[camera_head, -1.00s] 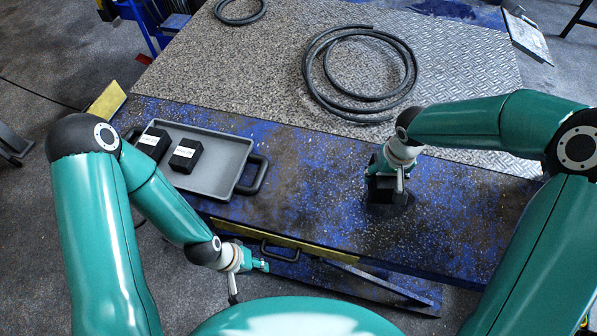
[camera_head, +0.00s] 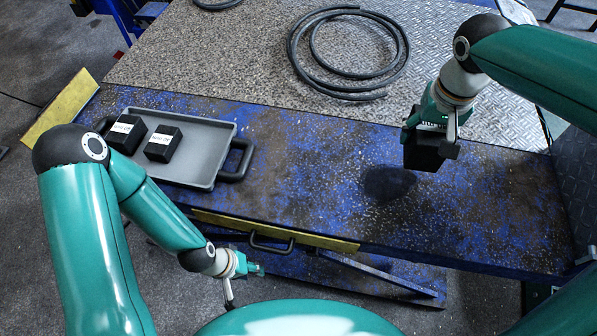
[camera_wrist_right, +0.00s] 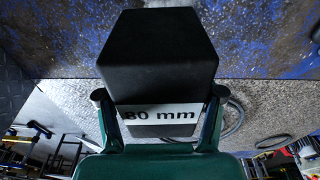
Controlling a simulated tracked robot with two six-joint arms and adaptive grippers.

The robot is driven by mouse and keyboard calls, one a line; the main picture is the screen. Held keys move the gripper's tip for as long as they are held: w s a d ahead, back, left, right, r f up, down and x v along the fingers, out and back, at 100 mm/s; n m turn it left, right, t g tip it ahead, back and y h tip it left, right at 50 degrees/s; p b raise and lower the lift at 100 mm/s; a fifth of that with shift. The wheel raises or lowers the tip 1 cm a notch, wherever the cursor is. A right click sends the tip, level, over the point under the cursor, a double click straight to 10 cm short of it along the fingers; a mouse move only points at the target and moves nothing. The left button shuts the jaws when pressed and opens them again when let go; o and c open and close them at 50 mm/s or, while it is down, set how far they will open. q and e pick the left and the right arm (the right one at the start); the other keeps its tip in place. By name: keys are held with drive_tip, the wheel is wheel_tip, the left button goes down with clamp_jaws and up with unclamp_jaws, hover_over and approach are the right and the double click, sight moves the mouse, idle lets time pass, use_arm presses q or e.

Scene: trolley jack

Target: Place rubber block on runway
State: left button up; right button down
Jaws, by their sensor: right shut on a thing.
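My right gripper (camera_head: 435,137) is shut on a black rubber block (camera_head: 422,152), held above the blue, worn runway (camera_head: 320,170). In the right wrist view the gripper (camera_wrist_right: 160,110) grips the block (camera_wrist_right: 158,50) at both sides, and its white label reads "80 mm". A dark patch (camera_head: 388,184) lies on the runway, left of and below the held block; I cannot tell if it is shadow or a mark. Two more black blocks with white labels, one (camera_head: 126,133) left of the other (camera_head: 162,144), sit in a grey tray. My left gripper (camera_head: 245,278) hangs low in front of the runway, its fingers unclear.
The grey tray (camera_head: 208,160) with black handles stands at the runway's left end. A black hose coil (camera_head: 343,94) lies on the textured metal plate (camera_head: 240,70) behind. A yellow strip (camera_head: 320,241) and a handle (camera_head: 272,246) run along the front edge. The runway's middle is clear.

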drive_tip(key=shift+s+d+r+b, duration=0.2)
drive_tip(key=shift+s+r+b, duration=0.05)
drive_tip(key=shift+s+r, duration=0.25)
drive_tip(key=shift+s+d+r+b, duration=0.2)
drive_tip(key=shift+s+r, duration=0.2)
drive_tip(key=shift+s, duration=0.05)
use_arm(q)
wheel_tip(320, 180, down, 5)
drive_tip(key=b, duration=0.3)
use_arm(e)
wheel_tip(320, 180, down, 20)
use_arm(q)
drive_tip(key=shift+f, duration=0.1)
use_arm(e)
drive_tip(key=shift+c, duration=0.8)
unclamp_jaws()
drive_tip(key=shift+r, duration=0.25)
use_arm(q)
wheel_tip(320, 180, up, 2)
drive_tip(key=shift+p, duration=0.85)
use_arm(e)
wheel_tip(320, 180, up, 12)
drive_tip(key=s, duration=0.1)
drive_tip(key=shift+s+a+f, duration=0.2)
drive_tip(key=shift+f, duration=0.05)
